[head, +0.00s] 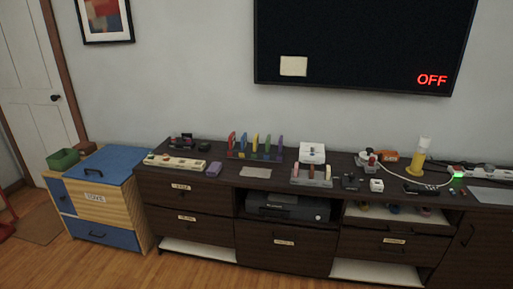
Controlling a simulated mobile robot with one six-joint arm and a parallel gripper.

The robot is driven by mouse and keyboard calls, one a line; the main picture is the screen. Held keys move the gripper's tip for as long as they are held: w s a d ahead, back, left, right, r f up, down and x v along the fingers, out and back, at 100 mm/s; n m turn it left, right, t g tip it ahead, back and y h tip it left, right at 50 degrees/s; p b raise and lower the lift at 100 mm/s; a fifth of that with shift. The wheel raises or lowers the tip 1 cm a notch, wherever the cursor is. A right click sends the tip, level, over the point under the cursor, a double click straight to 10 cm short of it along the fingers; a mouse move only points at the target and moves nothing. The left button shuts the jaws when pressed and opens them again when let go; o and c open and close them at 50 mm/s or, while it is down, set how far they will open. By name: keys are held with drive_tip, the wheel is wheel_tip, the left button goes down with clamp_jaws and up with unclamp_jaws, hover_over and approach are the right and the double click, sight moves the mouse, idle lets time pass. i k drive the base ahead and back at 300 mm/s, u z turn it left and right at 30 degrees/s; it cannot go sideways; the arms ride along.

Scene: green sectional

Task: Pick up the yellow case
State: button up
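My gripper is not in view. A long dark wooden cabinet (190,189) stands along the wall, with many small things on top. The clearest yellow thing on it is an upright yellow item with a white top (419,157), near the right end. A small orange box (387,156) lies to its left. A long cream-yellow tray-like item (175,162) lies near the left end. At this size I cannot tell which of these, if any, is the yellow case.
A wood-and-blue chest (112,165) with a green bin (63,159) stands left of the cabinet. A printer (287,207) sits in an open bay. A white cord (397,178) runs along the top towards a power strip (480,171). The floor (60,265) in front is clear.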

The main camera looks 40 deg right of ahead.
sight(255, 139)
drive_tip(key=z, duration=0.05)
drive_tip(key=i, duration=0.9)
drive_tip(key=u, duration=0.05)
